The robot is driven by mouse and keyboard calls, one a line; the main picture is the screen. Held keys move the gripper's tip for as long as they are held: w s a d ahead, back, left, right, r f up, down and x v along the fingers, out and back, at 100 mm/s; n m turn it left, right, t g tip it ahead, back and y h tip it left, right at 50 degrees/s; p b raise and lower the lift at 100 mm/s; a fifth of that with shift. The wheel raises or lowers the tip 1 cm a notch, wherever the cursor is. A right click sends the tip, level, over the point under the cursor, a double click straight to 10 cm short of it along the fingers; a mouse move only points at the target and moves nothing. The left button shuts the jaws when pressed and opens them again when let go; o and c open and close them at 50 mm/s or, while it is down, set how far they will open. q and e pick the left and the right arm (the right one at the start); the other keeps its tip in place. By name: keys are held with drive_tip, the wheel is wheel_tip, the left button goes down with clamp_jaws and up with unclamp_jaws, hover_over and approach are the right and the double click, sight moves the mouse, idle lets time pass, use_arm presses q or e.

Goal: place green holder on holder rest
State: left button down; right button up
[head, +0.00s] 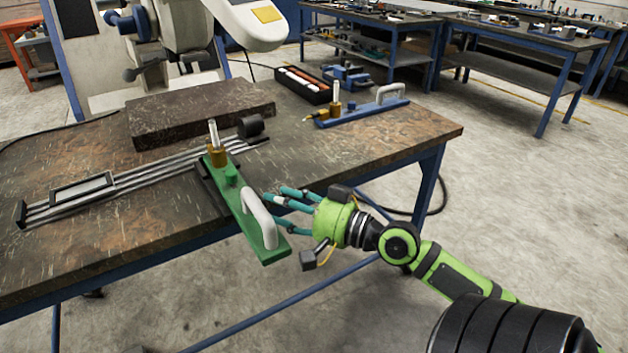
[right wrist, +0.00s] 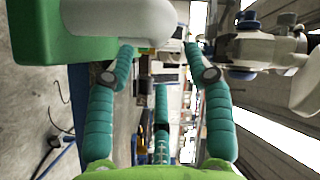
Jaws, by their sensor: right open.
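The green holder (head: 268,252) is a long green plate with a pale curved handle (head: 260,217), a green knob and a brass post with a metal pin. It lies across the table's front edge, its handle end jutting past the edge. A dark block shows beside and under its far part; I cannot tell whether this is the holder rest. My right gripper (head: 275,200), with teal fingers, is open just right of the handle. In the right wrist view the handle (right wrist: 118,18) and green plate (right wrist: 40,40) are at the top, beyond the fingertips. My left gripper is out of view.
A metal rail fixture (head: 110,185) runs left of the holder. A blue holder (head: 365,110) and a black tray (head: 303,86) are at the back right. The table's right front is clear.

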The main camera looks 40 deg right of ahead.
drive_tip(key=b+v, duration=0.3)
drive_tip(key=v, duration=0.3)
drive_tip(key=d+f+m+h, duration=0.2)
drive_tip(key=d+f+h, duration=0.2)
drive_tip(key=d+f, duration=0.6)
wheel_tip(320, 180, down, 27)
drive_tip(key=s+a+g+h, duration=0.2)
drive_tip(key=g+h, duration=0.1)
drive_tip(key=g, duration=0.3)
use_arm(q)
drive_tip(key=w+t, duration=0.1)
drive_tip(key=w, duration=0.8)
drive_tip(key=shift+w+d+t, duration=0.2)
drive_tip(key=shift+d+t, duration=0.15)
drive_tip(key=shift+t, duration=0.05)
use_arm(e)
drive_tip(key=s+a+f+n+g+y, duration=0.1)
drive_tip(key=s+a+f+n+g, duration=0.2)
drive_tip(key=a+f, duration=0.7)
drive_tip(key=s+a+f+n+g, duration=0.2)
drive_tip(key=s+a+f+n, duration=0.6)
drive_tip(key=a+f, duration=0.3)
wheel_tip(320, 180, down, 4)
drive_tip(key=shift+a+r+n+g+y, duration=0.15)
drive_tip(key=shift+a+n+g+y, duration=0.15)
drive_tip(key=shift+n+g+y, duration=0.1)
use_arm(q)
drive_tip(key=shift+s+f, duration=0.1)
